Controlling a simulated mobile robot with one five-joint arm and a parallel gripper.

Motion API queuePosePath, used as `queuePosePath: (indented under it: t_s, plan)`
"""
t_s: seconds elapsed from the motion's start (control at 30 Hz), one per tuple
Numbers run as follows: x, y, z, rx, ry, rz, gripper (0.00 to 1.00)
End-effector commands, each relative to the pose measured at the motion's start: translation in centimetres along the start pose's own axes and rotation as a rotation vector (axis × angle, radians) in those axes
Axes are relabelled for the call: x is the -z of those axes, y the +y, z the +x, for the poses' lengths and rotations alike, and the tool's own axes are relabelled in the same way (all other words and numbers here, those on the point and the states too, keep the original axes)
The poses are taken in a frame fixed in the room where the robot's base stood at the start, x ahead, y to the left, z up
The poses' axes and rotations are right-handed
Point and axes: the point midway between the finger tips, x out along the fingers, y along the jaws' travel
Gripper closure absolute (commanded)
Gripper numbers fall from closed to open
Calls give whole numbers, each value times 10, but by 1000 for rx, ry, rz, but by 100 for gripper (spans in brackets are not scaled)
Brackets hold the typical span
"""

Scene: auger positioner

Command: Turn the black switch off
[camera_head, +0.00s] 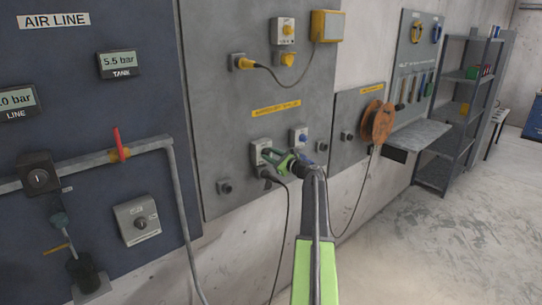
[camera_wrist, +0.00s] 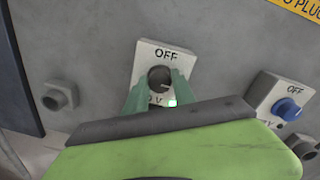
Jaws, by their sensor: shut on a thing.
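The black switch (camera_wrist: 159,76) is a round knob on a light grey box (camera_wrist: 144,60) marked OFF above it. In the wrist view my gripper (camera_wrist: 158,83) has one green finger on each side of the knob and is shut on it. A green lamp (camera_wrist: 172,102) glows at the lower right of the knob. The lettering below the knob is partly hidden by my gripper. In the head view the box (camera_head: 256,146) is on the grey panel, with my gripper (camera_head: 269,155) in front of it hiding the knob.
A similar box with a blue knob (camera_wrist: 288,109) is close on the right. A grey socket (camera_wrist: 58,96) is on the left. Cables hang below the panel, and an orange reel (camera_head: 377,122) is farther right. The floor at right is clear.

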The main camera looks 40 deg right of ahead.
Motion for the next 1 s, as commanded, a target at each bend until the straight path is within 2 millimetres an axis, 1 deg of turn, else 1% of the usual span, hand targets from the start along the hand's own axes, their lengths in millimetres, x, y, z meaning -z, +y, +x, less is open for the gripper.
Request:
queuePosePath:
  t_s: [0.17, 0.37, 0.57, 1.0]
  plan:
    - [-2, 0, 0, 6, -1, -25, 100]
    - [-3, 1, 0, 4, 2, -124, 100]
    - [-3, 1, 1, 1, 7, -291, 100]
    - [-3, 3, 1, -6, 22, -710, 100]
